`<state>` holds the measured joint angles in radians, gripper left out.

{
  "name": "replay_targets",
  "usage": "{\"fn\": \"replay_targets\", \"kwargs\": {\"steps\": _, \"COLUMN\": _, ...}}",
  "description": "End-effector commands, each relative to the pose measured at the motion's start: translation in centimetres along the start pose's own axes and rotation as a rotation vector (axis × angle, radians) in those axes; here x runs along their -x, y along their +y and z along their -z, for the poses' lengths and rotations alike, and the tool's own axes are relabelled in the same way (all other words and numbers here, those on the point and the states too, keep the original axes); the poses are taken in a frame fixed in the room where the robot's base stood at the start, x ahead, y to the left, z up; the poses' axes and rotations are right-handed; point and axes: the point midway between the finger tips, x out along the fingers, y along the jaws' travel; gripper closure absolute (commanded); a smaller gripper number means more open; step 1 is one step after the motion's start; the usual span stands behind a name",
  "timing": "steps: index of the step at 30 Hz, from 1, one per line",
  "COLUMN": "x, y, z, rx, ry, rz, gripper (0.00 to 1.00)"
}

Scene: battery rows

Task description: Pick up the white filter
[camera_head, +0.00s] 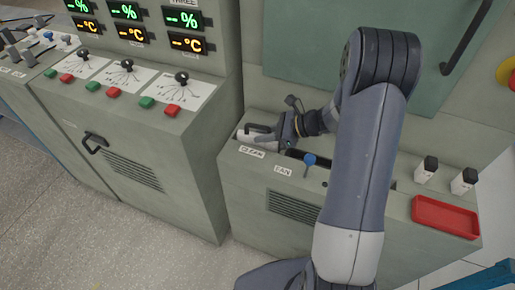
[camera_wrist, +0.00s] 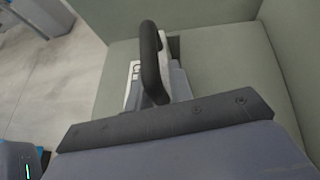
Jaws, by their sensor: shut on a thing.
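The white filter (camera_head: 243,136) sits in a slot in the top of the low green-grey cabinet, at the label reading CLEAN. Its black handle (camera_head: 258,127) stands up from it. My gripper (camera_head: 280,129) reaches in from the right and is shut on the filter at its handle. In the wrist view the black handle (camera_wrist: 151,60) arches up in front of my gripper (camera_wrist: 165,105), with a strip of the white filter (camera_wrist: 131,85) beside it. The exact contact between the jaws and handle is hidden.
A blue knob (camera_head: 309,159) stands by a dark slot and a second label. A red tray (camera_head: 445,216) and two white-and-black blocks (camera_head: 426,170) sit to the right. A taller control cabinet (camera_head: 150,150) with levers and buttons stands to the left. A panel rises behind.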

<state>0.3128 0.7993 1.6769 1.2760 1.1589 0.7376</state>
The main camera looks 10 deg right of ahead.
Motion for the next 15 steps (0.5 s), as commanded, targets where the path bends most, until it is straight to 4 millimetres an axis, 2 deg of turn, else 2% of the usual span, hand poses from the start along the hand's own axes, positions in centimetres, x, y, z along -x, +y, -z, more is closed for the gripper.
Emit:
{"fn": "replay_targets", "kwargs": {"steps": 3, "x": -0.02, "y": 0.08, "z": 0.03, "rx": 0.000, "ry": 0.000, "rz": -0.003, "gripper": 1.00}}
{"fn": "replay_targets", "kwargs": {"steps": 15, "x": -0.02, "y": 0.13, "z": 0.00, "rx": 0.002, "ry": 0.000, "rz": -0.005, "gripper": 1.00}}
